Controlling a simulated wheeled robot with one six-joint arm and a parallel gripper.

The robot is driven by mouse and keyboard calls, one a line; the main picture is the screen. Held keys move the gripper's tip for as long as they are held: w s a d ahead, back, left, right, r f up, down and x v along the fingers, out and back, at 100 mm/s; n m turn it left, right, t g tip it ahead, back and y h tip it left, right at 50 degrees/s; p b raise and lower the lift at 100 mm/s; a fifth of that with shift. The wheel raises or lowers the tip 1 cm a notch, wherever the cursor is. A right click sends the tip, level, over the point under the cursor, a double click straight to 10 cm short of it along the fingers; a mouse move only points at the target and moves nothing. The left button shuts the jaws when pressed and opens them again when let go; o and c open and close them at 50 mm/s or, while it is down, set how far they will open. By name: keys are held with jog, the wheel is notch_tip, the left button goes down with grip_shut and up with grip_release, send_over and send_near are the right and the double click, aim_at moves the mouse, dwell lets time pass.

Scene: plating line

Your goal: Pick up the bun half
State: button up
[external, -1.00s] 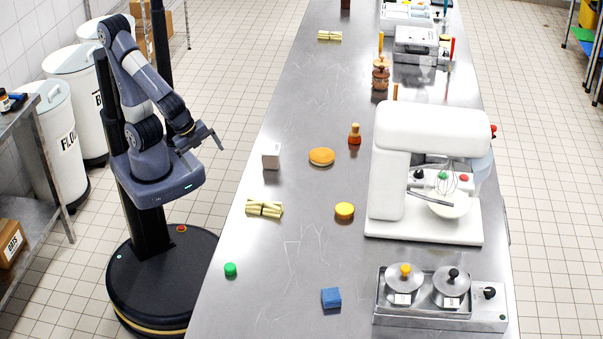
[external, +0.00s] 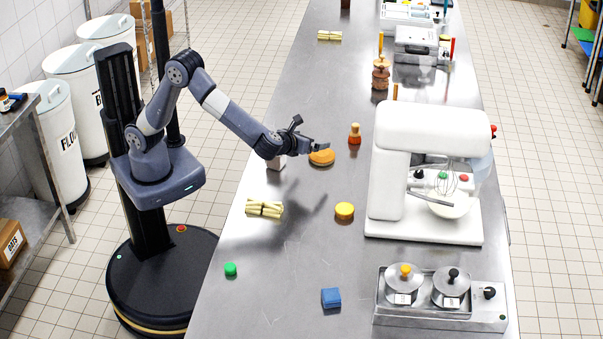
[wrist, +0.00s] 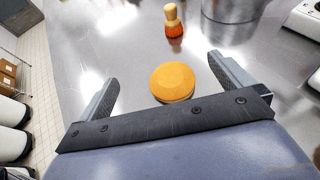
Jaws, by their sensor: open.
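The bun half (external: 322,157) is a round, flat, orange-brown piece lying on the steel counter. It also shows in the wrist view (wrist: 172,82), between and ahead of my two fingers. My gripper (external: 309,134) is open and empty, held above the counter close to the bun half. In the wrist view my gripper (wrist: 162,78) has its fingers spread wide, one on each side of the bun half. I cannot tell how high the fingers are above it, and I see no contact.
A yellow round piece (external: 344,211), a cream bundle (external: 264,208) and a white mixer (external: 425,165) are nearby. The counter's front middle is mostly clear.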

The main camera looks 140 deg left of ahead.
aim_at(317, 156)
jog(key=shift+m, duration=0.3)
jog(key=f, duration=0.6)
jog(key=shift+w+a+f, duration=0.15)
jog(key=shift+w+f, duration=0.2)
jog(key=shift+f, duration=0.05)
jog(key=p+x, duration=0.1)
jog(key=x, duration=0.4)
jog(key=shift+f, duration=0.15)
jog(key=c, duration=1)
jog(key=shift+o, duration=0.2)
